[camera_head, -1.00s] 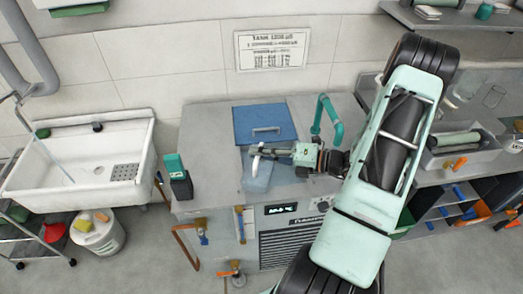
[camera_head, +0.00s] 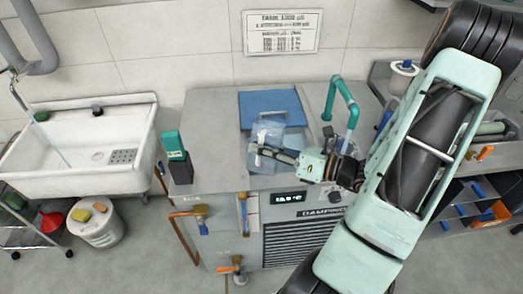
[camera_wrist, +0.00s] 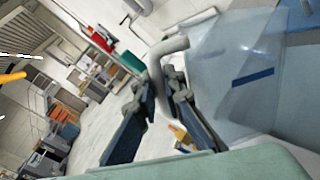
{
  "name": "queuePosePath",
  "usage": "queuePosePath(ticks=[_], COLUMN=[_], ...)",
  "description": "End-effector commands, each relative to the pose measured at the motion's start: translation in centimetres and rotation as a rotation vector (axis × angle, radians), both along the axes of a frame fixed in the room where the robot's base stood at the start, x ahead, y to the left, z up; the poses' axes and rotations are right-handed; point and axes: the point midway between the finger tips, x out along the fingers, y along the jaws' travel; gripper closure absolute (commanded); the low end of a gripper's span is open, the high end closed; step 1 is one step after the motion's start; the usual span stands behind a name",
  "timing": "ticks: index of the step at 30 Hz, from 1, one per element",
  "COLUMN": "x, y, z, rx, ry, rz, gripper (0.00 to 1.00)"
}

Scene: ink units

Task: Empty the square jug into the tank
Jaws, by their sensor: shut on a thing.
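The square jug (camera_head: 270,134) is clear, pale blue plastic with a light grey handle. It is held above the front part of the grey unit's top, overlapping the blue lid in the head view. My gripper (camera_head: 263,150) is shut on the handle. In the wrist view, my gripper's fingers (camera_wrist: 165,88) close around the handle (camera_wrist: 158,62), and the jug's body (camera_wrist: 225,60) is at the right with a dark blue mark. I cannot tell its tilt or its liquid level. The tank unit (camera_head: 215,130) has a blue lid (camera_head: 272,106); the jug hides the lid's front.
A teal pipe (camera_head: 351,112) rises right of the lid. A dark holder with a teal top (camera_head: 177,158) stands on the unit's left. A white sink (camera_head: 75,145) and a bucket (camera_head: 97,225) are further left. Valves (camera_head: 202,222) project from the unit's front.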

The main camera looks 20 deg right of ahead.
Motion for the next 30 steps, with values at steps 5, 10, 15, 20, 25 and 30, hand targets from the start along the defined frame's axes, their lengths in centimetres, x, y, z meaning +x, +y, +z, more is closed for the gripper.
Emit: queuePosePath(ticks=[5,10,15,20,25,30], x=[-0.2,-0.1,-0.1,0.1,0.3,0.5], y=[0.2,0.1,0.1,-0.1,-0.3,-0.4], z=[-1.2,-2.1,-2.8,-3.7,-4.5,-4.9], rx=[-0.07,-0.128,-0.187,-0.237,-0.284,-0.318], ry=[-0.09,-0.161,-0.235,-0.296,-0.356,-0.398], rz=[0.001,0.0,0.0,0.0,0.0,0.0], gripper=[1.0,1.0,1.0,1.0,1.0,1.0])
